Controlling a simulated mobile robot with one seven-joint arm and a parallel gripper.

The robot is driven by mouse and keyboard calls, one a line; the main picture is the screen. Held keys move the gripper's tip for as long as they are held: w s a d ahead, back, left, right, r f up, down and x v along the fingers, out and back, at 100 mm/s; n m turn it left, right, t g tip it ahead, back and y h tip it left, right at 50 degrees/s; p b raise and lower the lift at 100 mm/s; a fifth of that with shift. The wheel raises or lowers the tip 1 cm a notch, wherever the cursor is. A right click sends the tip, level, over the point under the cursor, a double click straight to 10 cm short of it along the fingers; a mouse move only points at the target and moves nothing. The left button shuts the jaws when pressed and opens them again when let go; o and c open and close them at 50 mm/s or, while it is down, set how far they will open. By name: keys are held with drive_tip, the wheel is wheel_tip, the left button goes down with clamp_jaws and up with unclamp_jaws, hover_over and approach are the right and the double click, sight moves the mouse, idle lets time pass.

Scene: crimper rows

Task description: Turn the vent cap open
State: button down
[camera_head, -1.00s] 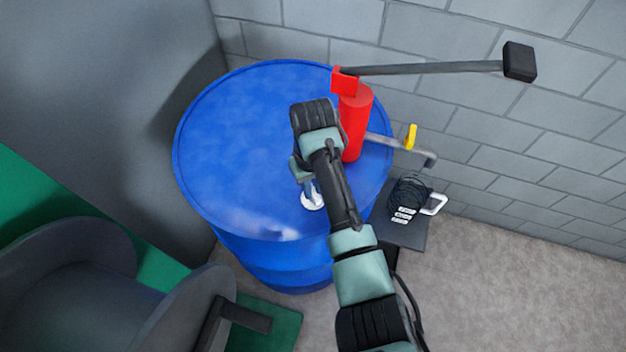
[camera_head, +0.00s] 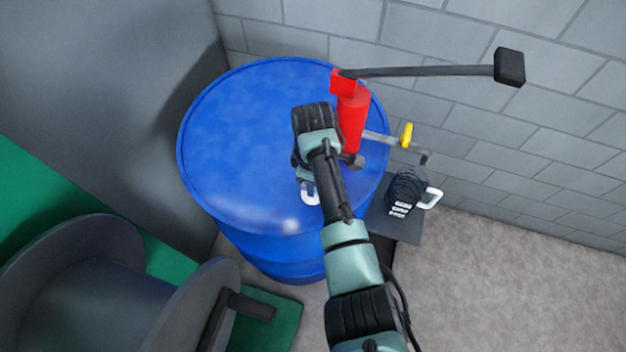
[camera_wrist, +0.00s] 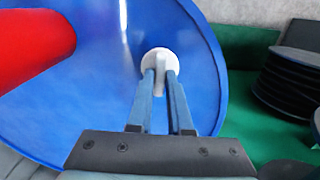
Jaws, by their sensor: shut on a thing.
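The vent cap (camera_wrist: 157,57) is a white round cap with a raised rib on the top of the blue drum (camera_wrist: 110,80). In the head view the vent cap (camera_head: 310,194) shows only in part, near the front of the drum (camera_head: 235,120), with my arm covering the rest. My gripper (camera_wrist: 160,80) is shut on the rib of the cap, one finger on each side in the wrist view. In the head view my gripper (camera_head: 306,182) reaches down to the cap and is mostly hidden.
A red pump (camera_head: 351,120) with a long dark handle (camera_head: 430,71) and a yellow-levered spout (camera_head: 406,135) stands on the drum beside my arm. A block wall (camera_head: 540,130) is behind. A large dark spool (camera_head: 110,280) stands at lower left. A black coil (camera_head: 408,190) lies at right.

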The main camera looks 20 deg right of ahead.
drive_tip(key=shift+w+r+n, duration=0.1)
drive_tip(key=shift+n, duration=0.2)
idle(0.4)
drive_tip(key=c, duration=0.8)
unclamp_jaws()
drive_tip(key=shift+c, duration=0.2)
wheel_tip(320, 180, up, 13)
drive_tip(key=shift+b, duration=0.4)
drive_tip(key=shift+a, duration=0.1)
